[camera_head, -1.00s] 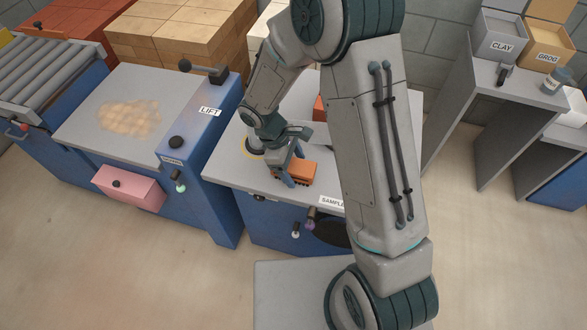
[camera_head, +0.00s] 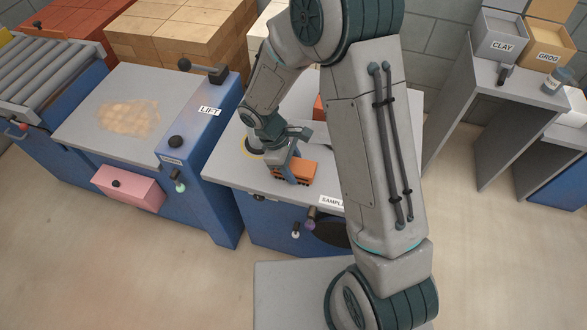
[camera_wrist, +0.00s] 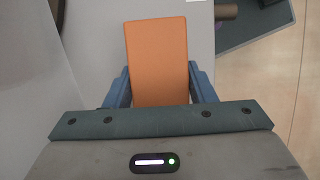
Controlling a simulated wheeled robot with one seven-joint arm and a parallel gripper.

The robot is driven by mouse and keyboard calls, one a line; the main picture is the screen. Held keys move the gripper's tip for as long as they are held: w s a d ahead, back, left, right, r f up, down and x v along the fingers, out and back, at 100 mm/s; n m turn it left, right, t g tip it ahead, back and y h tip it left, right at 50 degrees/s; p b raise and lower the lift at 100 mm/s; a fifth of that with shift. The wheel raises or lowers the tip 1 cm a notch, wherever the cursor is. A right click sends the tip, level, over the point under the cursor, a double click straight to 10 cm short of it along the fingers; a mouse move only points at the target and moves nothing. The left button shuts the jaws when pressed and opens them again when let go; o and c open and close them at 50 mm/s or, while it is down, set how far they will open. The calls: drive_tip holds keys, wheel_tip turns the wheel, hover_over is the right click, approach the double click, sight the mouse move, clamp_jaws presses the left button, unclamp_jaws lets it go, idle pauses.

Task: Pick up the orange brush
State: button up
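The orange brush (camera_head: 301,168) sits at the front of the grey-topped sample table (camera_head: 235,172), with a dark strip along its underside. My gripper (camera_head: 291,170) is at its left end, pointing down. In the wrist view, the orange top of the brush (camera_wrist: 158,55) lies between the two blue fingers of my gripper (camera_wrist: 160,88), which press close against its two long sides. The fingers look shut on it. The fingertips and the brush's near end are partly hidden. The brush appears to be at table height; I cannot tell any gap beneath it.
A round dark and yellow item (camera_head: 254,147) is behind my gripper. A red block (camera_head: 318,107) stands farther back, partly hidden by my arm. The blue lift table (camera_head: 203,140) is at the left. Knobs (camera_head: 310,222) hang at the table's front edge.

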sight(302, 167)
drive_tip(key=c, duration=0.5)
drive_tip(key=shift+o, duration=0.2)
drive_tip(key=shift+r+p, duration=0.3)
drive_tip(key=shift+r, duration=0.15)
drive_tip(key=r, duration=0.4)
drive_tip(key=shift+s+d+r, duration=0.1)
drive_tip(key=shift+d, duration=0.15)
drive_tip(key=s+d+r, duration=0.6)
drive_tip(key=d, duration=0.3)
drive_tip(key=shift+s+r+b, duration=0.2)
drive_tip(key=shift+s+b, duration=0.1)
drive_tip(key=shift+b, duration=0.05)
drive_tip(key=shift+o, duration=0.9)
